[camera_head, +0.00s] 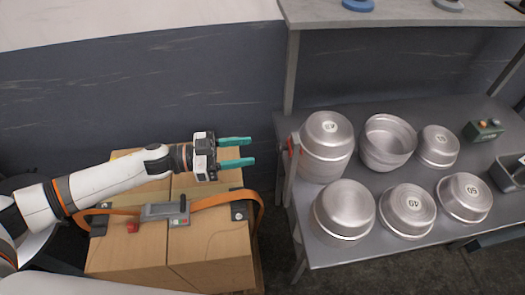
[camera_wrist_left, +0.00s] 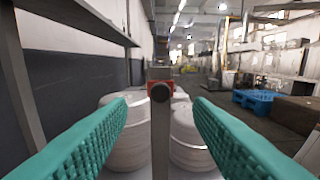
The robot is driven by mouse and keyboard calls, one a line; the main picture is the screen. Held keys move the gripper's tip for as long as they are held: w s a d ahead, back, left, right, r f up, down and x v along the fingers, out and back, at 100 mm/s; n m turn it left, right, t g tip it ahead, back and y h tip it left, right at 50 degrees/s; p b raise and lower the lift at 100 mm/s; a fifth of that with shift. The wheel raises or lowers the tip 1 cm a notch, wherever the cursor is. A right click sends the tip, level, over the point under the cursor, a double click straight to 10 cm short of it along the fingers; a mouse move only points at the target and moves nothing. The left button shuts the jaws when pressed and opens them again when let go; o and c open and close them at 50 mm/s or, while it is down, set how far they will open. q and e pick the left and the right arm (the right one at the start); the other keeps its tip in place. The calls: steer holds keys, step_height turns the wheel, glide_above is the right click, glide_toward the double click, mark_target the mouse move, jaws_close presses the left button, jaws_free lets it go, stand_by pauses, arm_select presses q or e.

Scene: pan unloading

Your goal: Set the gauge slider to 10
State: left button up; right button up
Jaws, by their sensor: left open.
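A grey upright bar (camera_head: 289,185) stands at the left edge of the metal table and looks like the gauge. A red slider piece (camera_head: 293,145) sits on its upper part. In the left wrist view the slider (camera_wrist_left: 160,90) shows red with a dark round knob, near the top of the bar (camera_wrist_left: 161,135). No scale marks or numbers can be read on it. My left gripper (camera_head: 252,151) is open and empty, left of the slider and apart from it, with its teal fingers pointing at it. In the left wrist view the bar stands between the fingers (camera_wrist_left: 160,108), farther off. My right gripper is not in view.
Several metal pots (camera_head: 345,212), some with number labels, stand on the metal table (camera_head: 390,250) right of the bar. A strapped carton (camera_head: 130,258) with a grey buckle (camera_head: 165,211) lies beneath my left arm. A green box (camera_head: 483,130) is at the right.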

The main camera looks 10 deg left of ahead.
arm_select(q)
steer(key=shift+b+v, duration=0.45)
steer(key=shift+v, duration=1.85)
